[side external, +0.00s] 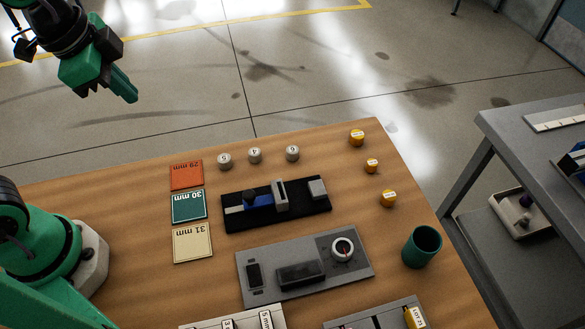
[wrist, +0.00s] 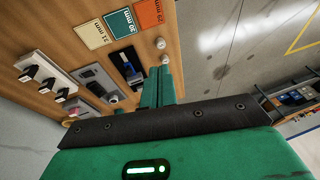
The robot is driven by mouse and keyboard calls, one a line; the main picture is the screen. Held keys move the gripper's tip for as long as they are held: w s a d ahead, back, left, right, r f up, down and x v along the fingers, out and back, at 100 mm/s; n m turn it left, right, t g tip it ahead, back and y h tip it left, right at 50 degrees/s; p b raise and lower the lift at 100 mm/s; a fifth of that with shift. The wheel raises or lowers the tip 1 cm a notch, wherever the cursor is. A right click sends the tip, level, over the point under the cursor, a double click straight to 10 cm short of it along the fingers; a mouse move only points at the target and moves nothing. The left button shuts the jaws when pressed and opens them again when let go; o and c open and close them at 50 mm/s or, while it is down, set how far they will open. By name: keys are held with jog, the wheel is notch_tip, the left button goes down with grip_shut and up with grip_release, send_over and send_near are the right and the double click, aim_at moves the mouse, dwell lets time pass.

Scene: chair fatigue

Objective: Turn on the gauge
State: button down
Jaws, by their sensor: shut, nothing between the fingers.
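A grey panel (side external: 303,266) lies on the wooden table in the side view. It has a black switch (side external: 255,275) at its left, a dark blank display (side external: 299,275) in the middle and a round white dial (side external: 343,248) at its right. A black measuring fixture (side external: 300,207) with a blue slide and a grey block lies behind it. In the wrist view the panel (wrist: 92,78) and the fixture (wrist: 125,62) show left of the fingers. My gripper (side external: 131,96) is shut and empty, high at the upper left, well apart from the panel. Its green fingers also show in the wrist view (wrist: 159,72).
Orange, green and cream cards (side external: 188,207) lie left of the fixture. Several small grey and yellow-topped weights stand behind and right. A green cup (side external: 422,246) stands at the table's right. Trays (side external: 240,318) line the front edge. A grey side table (side external: 540,125) stands right.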

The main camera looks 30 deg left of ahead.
jog(key=w+d+f+m+g, duration=0.1)
jog(key=d+m+g, duration=0.1)
jog(key=d+m, duration=0.6)
jog(key=w+d+f+m+g, duration=0.1)
jog(key=d+f+m+g, duration=0.1)
jog(key=d+m, duration=0.7)
jog(key=s+d+f+m+y, duration=0.2)
jog(key=d+m, duration=0.4)
jog(key=m, duration=0.3)
jog(key=s+d+f+m+g+y, duration=0.1)
jog(key=s+d+f+m, duration=0.3)
jog(key=m, duration=0.5)
jog(key=shift+d+f+m+g+y, duration=0.3)
jog(key=shift+d+m+y, duration=0.1)
jog(key=shift+d, duration=0.55)
jog(key=shift+f, duration=0.15)
send_over(251, 267)
jog(key=f, duration=0.7)
jog(key=d+f, duration=0.1)
jog(key=f, duration=0.3)
jog(key=shift+w+f, duration=0.1)
jog(key=shift+w+a+f, duration=0.1)
jog(key=shift+w+f, duration=0.05)
jog(key=shift+f, duration=0.85)
